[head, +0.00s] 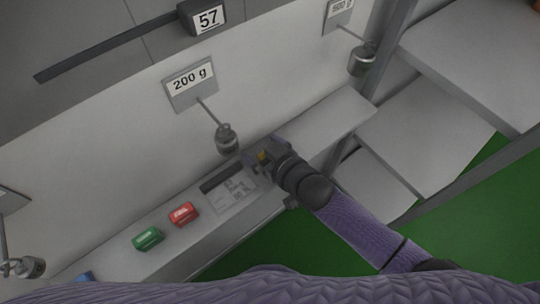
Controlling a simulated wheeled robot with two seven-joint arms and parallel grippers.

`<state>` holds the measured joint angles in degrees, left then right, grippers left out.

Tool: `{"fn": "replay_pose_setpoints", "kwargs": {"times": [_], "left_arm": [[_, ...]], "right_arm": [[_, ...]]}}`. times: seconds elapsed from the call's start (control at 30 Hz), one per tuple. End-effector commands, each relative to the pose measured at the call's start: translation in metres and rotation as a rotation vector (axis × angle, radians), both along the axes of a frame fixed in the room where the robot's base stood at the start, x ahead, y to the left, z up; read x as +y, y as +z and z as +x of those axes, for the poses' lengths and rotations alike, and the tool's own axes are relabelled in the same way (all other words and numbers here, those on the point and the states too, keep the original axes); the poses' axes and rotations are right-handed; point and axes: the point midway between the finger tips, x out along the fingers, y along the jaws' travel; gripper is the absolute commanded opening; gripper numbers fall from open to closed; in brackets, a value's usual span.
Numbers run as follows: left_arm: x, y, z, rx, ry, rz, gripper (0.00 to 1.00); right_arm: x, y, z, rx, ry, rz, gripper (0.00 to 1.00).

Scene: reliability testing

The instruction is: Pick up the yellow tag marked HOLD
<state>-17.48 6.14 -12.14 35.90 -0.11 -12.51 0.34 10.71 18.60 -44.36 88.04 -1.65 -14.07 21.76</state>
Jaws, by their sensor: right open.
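A small yellow patch (263,155), likely the yellow tag, shows at my right gripper (257,160) in the head view. The gripper mostly covers it, and I cannot read any marking on it. My left gripper is not in view.
A red tag (183,214) and a green tag (148,238) lie along the ledge, with a blue piece (85,277) at its near end. A weight hangs (227,138) under the "200 g" sign (190,84), close to my gripper. Grey shelves (430,130) stand right.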

Motion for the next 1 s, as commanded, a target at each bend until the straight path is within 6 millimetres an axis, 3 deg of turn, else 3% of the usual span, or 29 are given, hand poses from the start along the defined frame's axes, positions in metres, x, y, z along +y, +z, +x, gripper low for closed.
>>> {"fn": "replay_pose_setpoints", "kwargs": {"times": [0.2,0.63,0.87,1.0], "left_arm": [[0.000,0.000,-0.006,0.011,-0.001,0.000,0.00],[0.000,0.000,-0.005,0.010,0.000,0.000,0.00],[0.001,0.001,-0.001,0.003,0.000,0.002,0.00],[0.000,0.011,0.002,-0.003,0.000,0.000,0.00]], "right_arm": [[0.001,0.000,0.002,0.000,-0.001,0.000,1.00],[0.001,0.000,0.001,0.000,-0.001,0.000,0.11],[0.000,0.002,0.001,0.000,-0.001,0.000,0.10],[-0.002,0.014,-0.002,-0.001,-0.002,0.000,0.10]]}}
